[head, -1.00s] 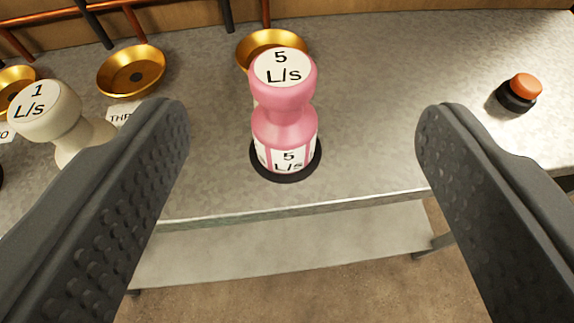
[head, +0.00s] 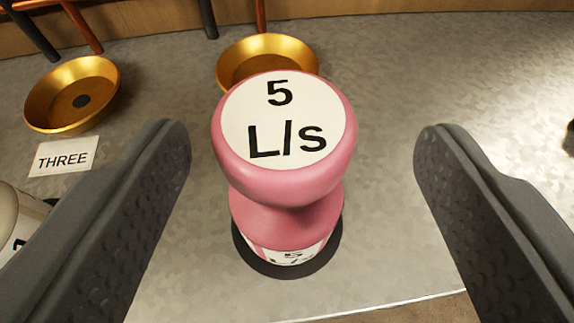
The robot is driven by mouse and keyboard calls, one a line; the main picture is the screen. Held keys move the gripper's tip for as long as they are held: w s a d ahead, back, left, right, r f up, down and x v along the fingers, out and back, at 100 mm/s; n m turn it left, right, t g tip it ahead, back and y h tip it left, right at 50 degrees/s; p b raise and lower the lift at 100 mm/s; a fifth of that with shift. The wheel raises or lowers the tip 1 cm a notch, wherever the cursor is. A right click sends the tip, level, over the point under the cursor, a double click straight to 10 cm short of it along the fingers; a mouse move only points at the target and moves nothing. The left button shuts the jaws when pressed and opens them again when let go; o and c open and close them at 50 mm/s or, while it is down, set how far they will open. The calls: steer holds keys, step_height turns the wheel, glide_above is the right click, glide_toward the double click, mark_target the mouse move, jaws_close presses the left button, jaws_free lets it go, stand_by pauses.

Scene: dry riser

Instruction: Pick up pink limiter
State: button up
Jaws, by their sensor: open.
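The pink limiter (head: 285,185) stands upright on a black round pad (head: 335,255) on the grey metal table. It has a waisted shape, and its white top label reads "5 L/s". A second label low on its front is partly cut off by its own head. My gripper (head: 302,140) is open, with one dark finger on each side of the limiter. Clear gaps show between the fingers and the limiter, and neither finger touches it.
A gold dish (head: 265,58) sits just behind the limiter. Another gold dish (head: 70,95) is at the left, with a "THREE" card (head: 63,157) in front of it. A cream limiter (head: 12,225) shows partly at the left edge. The table to the right is mostly clear.

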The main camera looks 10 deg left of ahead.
mark_target(287, 109)
steer(key=b+x, duration=0.1)
steer(key=x, duration=0.3)
steer(key=shift+w+a+f+b, duration=0.2)
steer(key=shift+a+f+b, duration=0.05)
steer(key=shift+a+b, duration=0.1)
steer(key=shift+w, duration=0.25)
jaws_close()
